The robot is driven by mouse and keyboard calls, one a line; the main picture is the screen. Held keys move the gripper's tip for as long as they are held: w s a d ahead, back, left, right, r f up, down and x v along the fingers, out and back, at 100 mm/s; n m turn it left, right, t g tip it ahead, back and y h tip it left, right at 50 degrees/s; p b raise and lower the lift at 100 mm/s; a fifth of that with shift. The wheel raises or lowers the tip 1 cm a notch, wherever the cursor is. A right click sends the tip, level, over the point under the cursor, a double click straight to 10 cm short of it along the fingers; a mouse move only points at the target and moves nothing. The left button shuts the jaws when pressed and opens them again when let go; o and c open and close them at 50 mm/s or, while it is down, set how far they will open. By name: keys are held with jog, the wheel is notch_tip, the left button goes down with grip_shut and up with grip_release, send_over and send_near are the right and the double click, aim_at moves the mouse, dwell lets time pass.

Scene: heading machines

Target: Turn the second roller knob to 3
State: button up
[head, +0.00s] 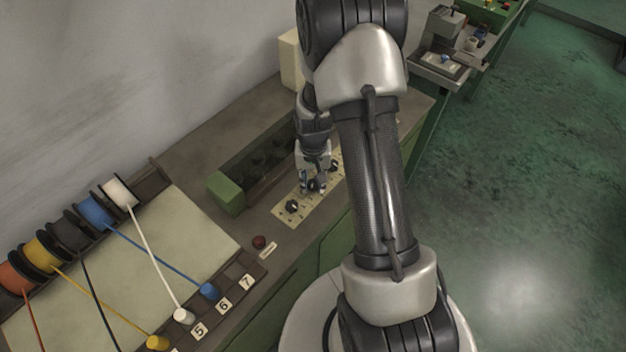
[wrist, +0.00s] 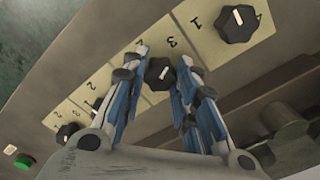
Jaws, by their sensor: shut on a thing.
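Three black knobs sit in a row on pale numbered plates (head: 283,214). The second roller knob (wrist: 158,72) is the middle one, with a short white mark on its top. My gripper (wrist: 164,58) has a finger on each side of it and is shut on it. The mark slants toward the upper right, roughly the side of the printed 3 (wrist: 172,42); I cannot tell exactly what it points at. In the head view my gripper (head: 307,187) is down on the plates, mostly covering this knob. The neighbouring knobs stand free, one (wrist: 238,22) at upper right, the other (wrist: 68,132) at lower left.
A dark recess (head: 262,158) with a green block (head: 226,194) lies behind the plates. A red button (head: 259,242) is to the left. Wire spools (head: 95,210) and numbered slots (head: 222,306) fill the left bench. A green button (wrist: 24,161) shows in the wrist view.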

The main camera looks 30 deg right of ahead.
aim_at(313, 184)
jog(key=shift+n, duration=0.5)
jog(key=o, duration=1)
jog(key=shift+o, duration=0.2)
notch_tip(313, 184, up, 12)
dwell(0.4)
